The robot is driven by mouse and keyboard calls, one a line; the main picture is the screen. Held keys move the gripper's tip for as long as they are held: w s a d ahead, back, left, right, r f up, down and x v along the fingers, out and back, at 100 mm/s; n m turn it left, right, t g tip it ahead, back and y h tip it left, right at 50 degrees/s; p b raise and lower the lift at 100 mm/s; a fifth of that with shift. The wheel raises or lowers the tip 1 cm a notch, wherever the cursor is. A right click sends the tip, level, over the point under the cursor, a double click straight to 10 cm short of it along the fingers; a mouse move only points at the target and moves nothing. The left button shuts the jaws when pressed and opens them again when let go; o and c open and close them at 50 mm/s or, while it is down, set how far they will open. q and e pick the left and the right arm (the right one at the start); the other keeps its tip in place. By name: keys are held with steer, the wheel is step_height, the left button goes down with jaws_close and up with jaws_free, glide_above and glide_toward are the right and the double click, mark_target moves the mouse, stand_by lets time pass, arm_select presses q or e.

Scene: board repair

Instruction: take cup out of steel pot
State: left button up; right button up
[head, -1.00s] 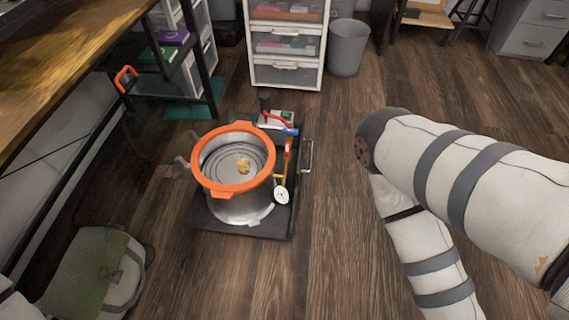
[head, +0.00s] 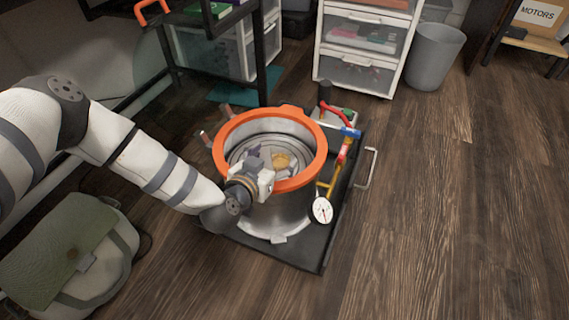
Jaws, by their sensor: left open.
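The steel pot (head: 276,214) stands on a dark base plate (head: 309,249) and has an orange rim (head: 314,170). A small yellowish-orange thing (head: 283,161) lies inside it, in the middle of the head view; it may be the cup, but it is too small to tell. My left gripper (head: 262,165) reaches over the near left side of the rim into the pot's mouth. It is open, with its fingers close to the left of the yellowish thing. The gripper hides part of the pot's inside. My right gripper is out of view.
A gauge (head: 322,210) with red and yellow pipes stands at the pot's right, beside a metal handle (head: 368,168). A green bag (head: 62,255) lies at the lower left. A drawer unit (head: 362,50) and grey bin (head: 434,56) stand behind. The floor at right is clear.

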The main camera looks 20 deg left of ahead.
mark_target(284, 145)
arm_select(q)
steer(key=w, duration=0.1)
steer(key=w+f+b, duration=0.2)
steer(key=shift+a+f, duration=0.1)
steer(key=shift+a, duration=0.15)
steer(key=shift+w, duration=0.5)
steer(key=c, duration=1.3)
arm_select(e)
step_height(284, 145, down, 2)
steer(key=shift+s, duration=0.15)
arm_select(q)
steer(key=shift+r, duration=0.25)
step_height(284, 145, up, 4)
steer(key=shift+s+d+f+p, duration=0.15)
steer(key=shift+f+p, duration=0.05)
steer(key=shift+p, duration=0.8)
steer(key=s+d+r+p, duration=0.5)
steer(key=s+r+p, duration=0.3)
steer(key=s, duration=0.4)
steer(key=shift+s+r, duration=0.4)
steer(key=shift+r, duration=0.15)
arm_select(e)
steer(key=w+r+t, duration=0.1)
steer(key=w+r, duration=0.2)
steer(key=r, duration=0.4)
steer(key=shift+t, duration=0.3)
